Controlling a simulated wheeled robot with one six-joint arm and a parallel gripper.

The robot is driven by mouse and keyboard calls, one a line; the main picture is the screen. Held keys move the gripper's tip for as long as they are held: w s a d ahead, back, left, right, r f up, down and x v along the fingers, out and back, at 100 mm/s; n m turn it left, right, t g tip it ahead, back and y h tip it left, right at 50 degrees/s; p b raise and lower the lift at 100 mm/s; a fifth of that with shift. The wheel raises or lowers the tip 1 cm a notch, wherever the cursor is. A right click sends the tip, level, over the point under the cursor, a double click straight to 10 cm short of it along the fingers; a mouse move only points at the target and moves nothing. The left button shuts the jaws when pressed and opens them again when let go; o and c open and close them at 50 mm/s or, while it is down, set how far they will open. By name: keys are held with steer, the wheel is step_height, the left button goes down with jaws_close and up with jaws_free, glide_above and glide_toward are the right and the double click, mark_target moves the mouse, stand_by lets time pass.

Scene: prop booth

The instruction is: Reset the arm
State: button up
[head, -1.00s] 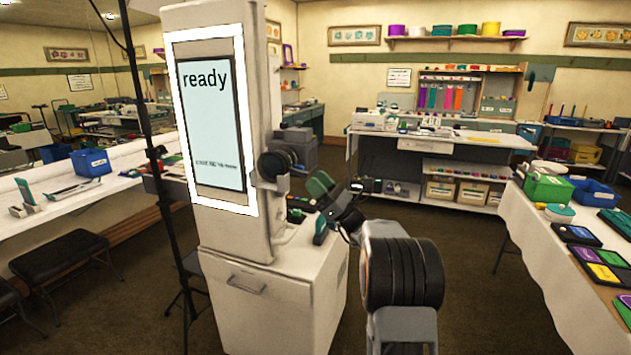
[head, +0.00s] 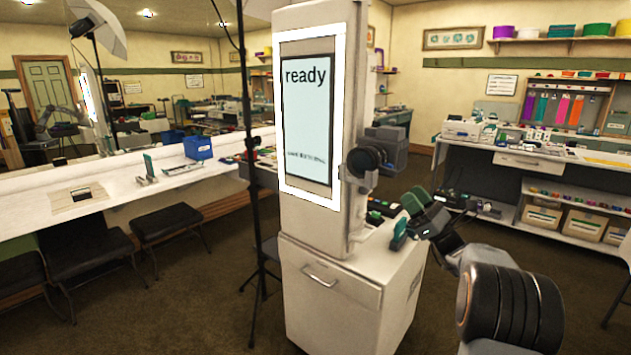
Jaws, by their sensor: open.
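My arm comes in from the lower right of the head view, with a thick black ringed joint low in the frame. My gripper (head: 406,219) is at its end, left of that joint, with dark green finger parts. It is open, and I see nothing held in it. It appears in front of the top of a white cabinet (head: 335,310); I cannot tell whether it touches anything there. A tall white booth column stands on the cabinet, with a lit screen (head: 307,120) reading "ready".
A black stand pole (head: 247,130) rises left of the booth. A long white counter (head: 110,195) runs along the left, with dark stools (head: 165,222) before it and a blue bin (head: 198,147) on it. A white-topped table (head: 530,160) stands at the back right. Carpet is clear at lower left.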

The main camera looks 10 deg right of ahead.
steer(key=a+f+n+g+h, duration=0.35)
steer(key=a+f+g, duration=0.25)
steer(key=f, duration=0.5)
steer(key=s+a+f+n+g+h+p, duration=0.2)
steer(key=s+a+f+n+g+h, duration=0.3)
steer(key=s+a+n+g, duration=0.4)
steer(key=s+d+f+n+g+h+p, duration=0.1)
steer(key=s+n+g+h+p, duration=0.25)
steer(key=s+n+h, duration=0.8)
steer(key=s+a+r+n+t+y+p, duration=0.1)
steer(key=s+a+r+n+t+p, duration=0.1)
steer(key=s+r, duration=0.4)
steer(key=shift+s+r+n+t+y+p, duration=0.15)
steer(key=shift+s+n+t+y+p, duration=0.3)
steer(key=shift+p, duration=0.4)
steer(key=shift+o, duration=0.4)
